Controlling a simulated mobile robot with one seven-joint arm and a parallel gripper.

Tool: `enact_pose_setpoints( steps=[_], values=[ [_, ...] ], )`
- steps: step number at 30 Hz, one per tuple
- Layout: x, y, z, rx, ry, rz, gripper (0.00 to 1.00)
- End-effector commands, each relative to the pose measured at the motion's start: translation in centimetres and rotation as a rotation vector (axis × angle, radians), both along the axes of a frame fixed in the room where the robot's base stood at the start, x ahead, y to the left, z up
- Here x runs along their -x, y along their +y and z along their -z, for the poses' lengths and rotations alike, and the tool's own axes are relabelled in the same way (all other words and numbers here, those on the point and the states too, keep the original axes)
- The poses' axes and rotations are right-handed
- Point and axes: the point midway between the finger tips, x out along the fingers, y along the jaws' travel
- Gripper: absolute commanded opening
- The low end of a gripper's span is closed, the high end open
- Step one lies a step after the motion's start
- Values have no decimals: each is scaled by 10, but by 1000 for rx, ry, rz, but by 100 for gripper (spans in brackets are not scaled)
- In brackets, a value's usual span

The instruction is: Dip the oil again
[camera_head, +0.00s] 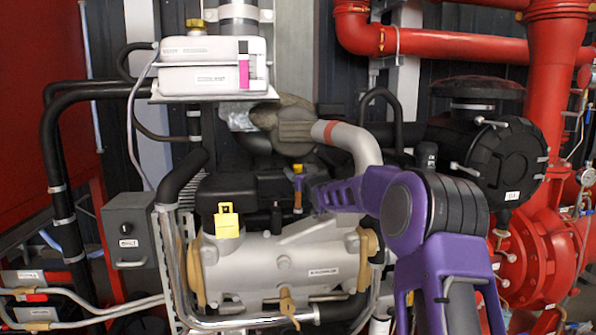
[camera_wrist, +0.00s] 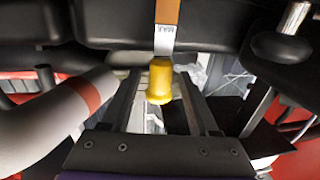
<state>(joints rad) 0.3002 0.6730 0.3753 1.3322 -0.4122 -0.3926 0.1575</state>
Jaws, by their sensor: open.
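The oil dipstick's yellow knob (camera_wrist: 160,82) shows in the wrist view between the two dark fingers of my gripper (camera_wrist: 160,88). A flat strip (camera_wrist: 166,28), orange and pale with dark lettering, is in line with the knob. My gripper is open, with a gap on both sides of the knob; I cannot tell whether either finger touches it. In the head view, the dipstick's yellow top (camera_head: 298,169) stands upright by the black engine cover (camera_head: 240,190). My purple wrist reaches it from the right, and the fingertips are hard to make out there.
A black round housing (camera_head: 505,155) stands right.

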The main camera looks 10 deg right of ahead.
Motion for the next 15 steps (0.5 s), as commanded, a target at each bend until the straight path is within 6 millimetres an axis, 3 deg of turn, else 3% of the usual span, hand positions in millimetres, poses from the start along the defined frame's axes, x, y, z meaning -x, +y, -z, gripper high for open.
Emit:
enact_pose_setpoints(
  steps=[9, 15],
  values=[
    [-2, 0, 0, 1, -1, 0, 61],
    [-2, 0, 0, 0, -1, 0, 27]
  ],
)
